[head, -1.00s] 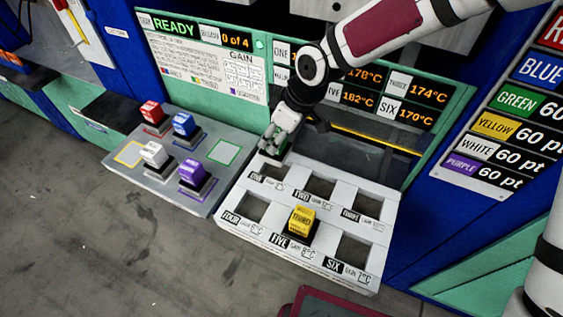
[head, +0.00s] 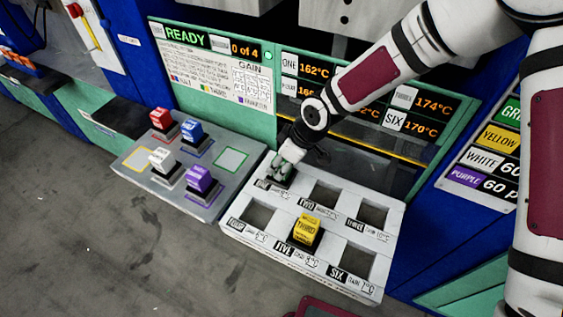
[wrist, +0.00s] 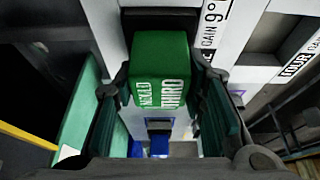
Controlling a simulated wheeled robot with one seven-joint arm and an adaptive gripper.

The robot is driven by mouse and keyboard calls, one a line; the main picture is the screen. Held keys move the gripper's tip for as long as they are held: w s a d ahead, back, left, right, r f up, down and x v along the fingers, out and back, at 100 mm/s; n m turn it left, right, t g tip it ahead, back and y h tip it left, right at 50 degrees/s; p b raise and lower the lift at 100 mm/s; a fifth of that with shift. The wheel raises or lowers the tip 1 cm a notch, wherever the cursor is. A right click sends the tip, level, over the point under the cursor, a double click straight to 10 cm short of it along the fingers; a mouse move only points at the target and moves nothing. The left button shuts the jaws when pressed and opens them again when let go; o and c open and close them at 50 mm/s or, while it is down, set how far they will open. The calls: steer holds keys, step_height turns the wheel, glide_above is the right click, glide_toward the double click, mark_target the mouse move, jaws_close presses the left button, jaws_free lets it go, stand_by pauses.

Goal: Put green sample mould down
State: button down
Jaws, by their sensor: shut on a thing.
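The green sample mould (wrist: 160,75) is a green block with white lettering, seen between my fingers in the wrist view. My gripper (wrist: 163,82) is shut on it, with a finger at each side. In the head view my gripper (head: 281,172) is at slot ONE, the far-left opening of the white six-slot tray (head: 290,226). My fingers hide most of that slot and the mould there. I cannot tell whether the mould touches the slot's bottom.
A yellow mould (head: 306,231) stands in slot FIVE; the other visible slots are empty. Red (head: 161,119), blue (head: 192,131), white (head: 162,161) and purple (head: 199,180) moulds stand on the grey stand (head: 137,162). Its green-outlined square is empty. The press panel (head: 230,75) rises behind.

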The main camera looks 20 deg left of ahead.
steer(key=shift+f, duration=0.1)
steer(key=c, duration=1)
jaws_free()
steer(key=v, duration=1.2)
